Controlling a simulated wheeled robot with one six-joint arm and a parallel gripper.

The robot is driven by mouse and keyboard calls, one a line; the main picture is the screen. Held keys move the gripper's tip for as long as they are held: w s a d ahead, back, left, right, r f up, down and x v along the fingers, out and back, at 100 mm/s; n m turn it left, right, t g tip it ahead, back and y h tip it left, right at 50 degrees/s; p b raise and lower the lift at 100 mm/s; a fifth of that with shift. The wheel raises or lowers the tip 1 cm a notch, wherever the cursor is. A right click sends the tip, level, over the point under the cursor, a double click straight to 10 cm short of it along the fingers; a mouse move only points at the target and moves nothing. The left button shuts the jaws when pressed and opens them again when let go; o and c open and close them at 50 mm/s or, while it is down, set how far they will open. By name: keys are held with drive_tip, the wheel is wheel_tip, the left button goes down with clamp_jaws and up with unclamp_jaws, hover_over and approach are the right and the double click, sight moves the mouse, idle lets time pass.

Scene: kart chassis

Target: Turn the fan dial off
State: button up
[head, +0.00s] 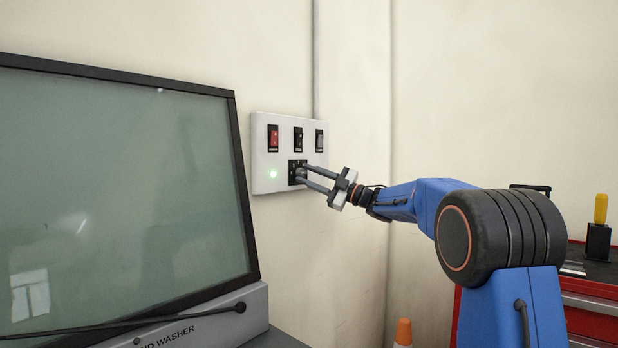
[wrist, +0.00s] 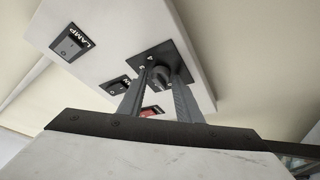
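The fan dial is a small dark round knob on a black square plate; it shows in the head view (head: 298,170) and in the wrist view (wrist: 161,75). It sits on the lower part of a white wall panel (head: 262,150). My gripper (head: 302,173) is at the panel from the right, with one finger on each side of the knob. In the wrist view, my gripper's fingers (wrist: 166,78) are apart around the knob; I cannot tell whether they touch it. The dial's markings are too small and partly hidden to read.
The panel also holds a red switch (head: 273,138), a black switch (head: 298,139) and a grey switch labelled LAMP (wrist: 71,44). A green light (head: 273,174) glows on it. A large glass-fronted washer (head: 120,200) stands close left. A red tool cabinet (head: 590,315) and orange cone (head: 403,332) are right.

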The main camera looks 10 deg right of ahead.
drive_tip(key=v, duration=1.7)
drive_tip(key=shift+d, duration=0.2)
drive_tip(key=shift+f, duration=0.1)
